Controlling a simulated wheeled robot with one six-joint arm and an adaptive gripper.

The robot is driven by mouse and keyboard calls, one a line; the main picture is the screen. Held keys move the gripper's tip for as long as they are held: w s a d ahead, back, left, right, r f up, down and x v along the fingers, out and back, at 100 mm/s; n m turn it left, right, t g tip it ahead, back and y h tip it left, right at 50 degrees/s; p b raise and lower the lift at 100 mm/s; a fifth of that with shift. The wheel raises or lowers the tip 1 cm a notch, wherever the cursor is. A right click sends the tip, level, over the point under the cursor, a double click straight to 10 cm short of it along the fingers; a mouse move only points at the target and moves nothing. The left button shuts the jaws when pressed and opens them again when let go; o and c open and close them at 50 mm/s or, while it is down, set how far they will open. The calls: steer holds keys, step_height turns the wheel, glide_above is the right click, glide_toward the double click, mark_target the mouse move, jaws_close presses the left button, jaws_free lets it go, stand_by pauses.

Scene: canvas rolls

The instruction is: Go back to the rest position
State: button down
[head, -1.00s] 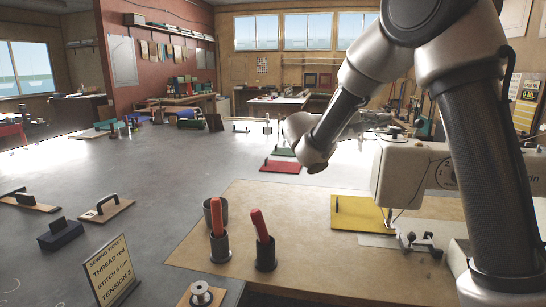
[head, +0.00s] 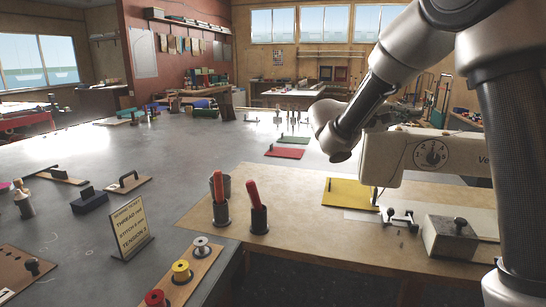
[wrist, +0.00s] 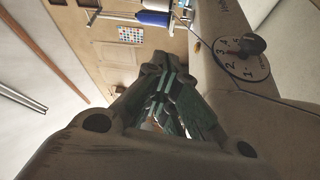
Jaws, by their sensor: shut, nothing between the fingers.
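My gripper (wrist: 165,88) shows in the wrist view with its dark green fingers together and nothing between them. In the head view my arm comes down from the upper right and bends toward the middle, and the fingers are hidden there. The pale sewing machine (head: 400,158) stands at the right, partly behind my arm. Its numbered dial shows in both views, and in the wrist view the machine (wrist: 222,55) lies just right of the fingers. A yellow cloth piece (head: 347,193) lies on the board by its needle.
Two red-handled tools stand in dark cups (head: 259,220) on the tan board (head: 330,238). A sewing ticket (head: 128,230), a spool rack (head: 207,262) and dark blocks (head: 90,201) sit to the left. A grey block (head: 449,240) lies right.

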steer(key=s+d+f+m+g+y, duration=0.15)
steer(key=s+d+y, duration=0.3)
steer(key=s, duration=0.45)
steer(key=s+d+f+g+y, duration=0.3)
steer(key=s+d, duration=0.2)
steer(key=s, duration=0.3)
steer(key=s+a+f+t+y, duration=0.2)
steer(key=s+a+f+y, duration=0.1)
steer(key=s+a+y, duration=0.1)
steer(key=s+a+f+n+t+y, duration=0.1)
steer(key=s+a+f+t+y, duration=0.2)
steer(key=s, duration=0.6)
steer(key=a+y, duration=0.2)
steer(key=y, duration=0.1)
steer(key=shift+a+f+y, duration=0.2)
steer(key=shift+f+y, duration=0.15)
steer(key=shift+f, duration=0.05)
